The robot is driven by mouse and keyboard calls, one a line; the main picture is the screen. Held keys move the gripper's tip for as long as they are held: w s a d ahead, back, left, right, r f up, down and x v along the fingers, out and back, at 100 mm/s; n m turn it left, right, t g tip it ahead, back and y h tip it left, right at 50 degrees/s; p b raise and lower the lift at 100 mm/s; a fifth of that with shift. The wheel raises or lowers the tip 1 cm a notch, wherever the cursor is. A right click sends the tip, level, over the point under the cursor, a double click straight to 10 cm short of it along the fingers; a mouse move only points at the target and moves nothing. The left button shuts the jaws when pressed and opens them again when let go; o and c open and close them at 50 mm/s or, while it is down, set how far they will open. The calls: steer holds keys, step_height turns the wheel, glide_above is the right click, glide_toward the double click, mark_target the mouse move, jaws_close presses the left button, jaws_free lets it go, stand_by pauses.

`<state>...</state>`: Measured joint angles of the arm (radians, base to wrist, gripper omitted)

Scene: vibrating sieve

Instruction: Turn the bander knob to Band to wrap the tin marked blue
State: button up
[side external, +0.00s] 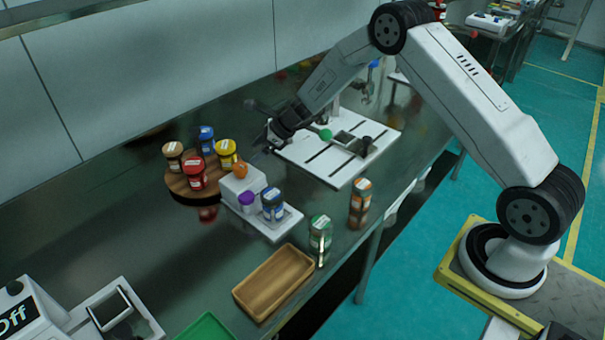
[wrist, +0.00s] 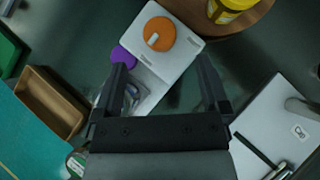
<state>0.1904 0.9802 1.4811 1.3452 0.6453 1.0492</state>
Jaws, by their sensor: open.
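A white box (side external: 243,187) with an orange knob (side external: 240,170) on top stands on the bench. In the wrist view the orange knob (wrist: 159,34) carries a pale pointer, with small unreadable labels beside it. A purple knob (side external: 246,198) sits on the box's lower part; it also shows in the wrist view (wrist: 121,57). A blue-banded tin (side external: 272,205) stands on the white base plate beside the box. My gripper (side external: 264,146) is open and empty, above and behind the box. In the wrist view its fingers (wrist: 162,72) are apart, with the orange knob beyond them.
A round wooden stand (side external: 187,184) holds several tins. Green (side external: 319,241) and orange (side external: 360,204) tins stand near the front edge. A wooden tray (side external: 273,283), a green tray (side external: 206,328), a machine reading "Off" (side external: 17,316) and a slotted white board (side external: 318,165) surround the box.

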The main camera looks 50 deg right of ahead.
mark_target(241, 165)
steer(key=shift+f, duration=0.1)
steer(key=shift+x, duration=3.85)
steer(key=c, duration=1.3)
